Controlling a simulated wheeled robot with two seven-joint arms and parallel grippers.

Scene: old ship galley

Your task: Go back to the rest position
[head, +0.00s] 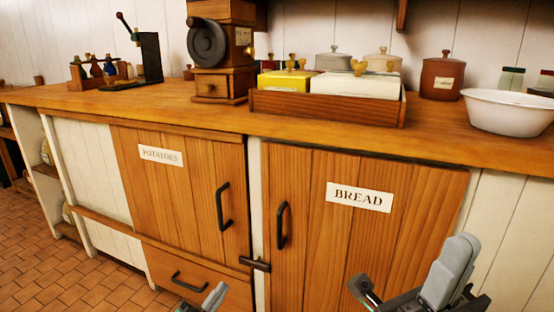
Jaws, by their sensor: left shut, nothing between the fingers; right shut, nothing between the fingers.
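My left gripper (214,297) shows only at the bottom edge, in front of the lower drawer (188,280). Its light grey fingers are together and empty; most of it is cut off by the frame. My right gripper (455,262) is at the bottom right, in front of the bread cupboard door (345,235). Its grey fingers point up, shut with nothing between them. Both grippers appear apart from the cupboards, below the counter top (200,115).
The potatoes door (188,205) and bread door are closed, with dark handles sticking out. On the counter stand a coffee grinder (210,45), a wooden tray (325,107) with a yellow and a white box, a brown canister (442,78) and a white bowl (508,112). Tiled floor (50,280) is clear at left.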

